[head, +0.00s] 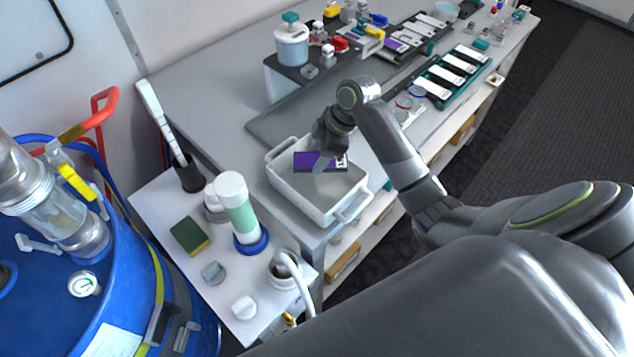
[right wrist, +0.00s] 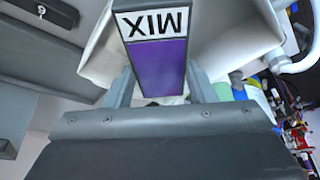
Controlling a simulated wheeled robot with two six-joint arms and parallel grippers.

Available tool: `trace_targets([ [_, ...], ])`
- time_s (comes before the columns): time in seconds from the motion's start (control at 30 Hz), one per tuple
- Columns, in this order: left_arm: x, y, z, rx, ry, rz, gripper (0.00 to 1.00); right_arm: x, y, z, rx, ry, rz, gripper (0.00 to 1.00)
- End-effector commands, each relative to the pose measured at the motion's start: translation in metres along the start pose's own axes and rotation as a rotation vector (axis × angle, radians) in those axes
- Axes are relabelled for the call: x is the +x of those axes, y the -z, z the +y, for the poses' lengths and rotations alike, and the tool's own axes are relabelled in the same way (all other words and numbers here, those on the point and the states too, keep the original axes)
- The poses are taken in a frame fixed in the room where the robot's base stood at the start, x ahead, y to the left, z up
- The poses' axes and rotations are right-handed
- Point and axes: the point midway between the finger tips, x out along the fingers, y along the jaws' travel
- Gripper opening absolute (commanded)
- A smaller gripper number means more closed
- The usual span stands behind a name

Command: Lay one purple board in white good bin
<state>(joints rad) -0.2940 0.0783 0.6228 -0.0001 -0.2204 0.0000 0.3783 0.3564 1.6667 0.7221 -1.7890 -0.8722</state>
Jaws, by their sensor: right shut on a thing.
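My right gripper (head: 325,152) is over the white bin (head: 341,206) and is shut on a purple board (head: 308,160). In the right wrist view the board (right wrist: 157,68) sits between the two fingers (right wrist: 160,88), with a white label reading MIX at its far end. The white bin (right wrist: 230,32) shows behind it. In the head view the board appears inside the bin's outline; I cannot tell whether it touches the bin's floor. The bin has a handle at its near end. My left gripper is not in view.
A teal rack (head: 452,76) of white-labelled boards lies farther along the bench. A side table holds a green-and-white bottle (head: 238,205), a sponge (head: 190,236) and knobs. A blue drum (head: 120,290) stands at left. A dark mat (head: 290,115) lies behind the bin.

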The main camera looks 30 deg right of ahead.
Motion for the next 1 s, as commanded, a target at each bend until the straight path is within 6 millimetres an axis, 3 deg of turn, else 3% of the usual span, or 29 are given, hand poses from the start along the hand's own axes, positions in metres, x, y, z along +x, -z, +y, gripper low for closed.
trace_targets([
  [0.3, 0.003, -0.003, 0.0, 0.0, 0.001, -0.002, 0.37, 0.002, -0.001, 0.0, -0.001, -0.001, 0.0, 0.27],
  [0.33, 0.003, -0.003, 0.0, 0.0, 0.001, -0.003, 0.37, 0.002, -0.001, 0.0, -0.001, -0.001, 0.0, 0.51],
  [0.53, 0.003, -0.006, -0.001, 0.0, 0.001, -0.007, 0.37, 0.002, -0.001, 0.0, -0.001, -0.001, 0.0, 0.76],
  [0.83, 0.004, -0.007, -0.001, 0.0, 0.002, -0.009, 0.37, 0.001, -0.001, 0.0, -0.001, -0.001, 0.0, 0.76],
  [1.0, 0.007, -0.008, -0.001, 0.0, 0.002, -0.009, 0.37, -0.019, -0.002, 0.001, -0.003, -0.005, 0.0, 0.76],
])
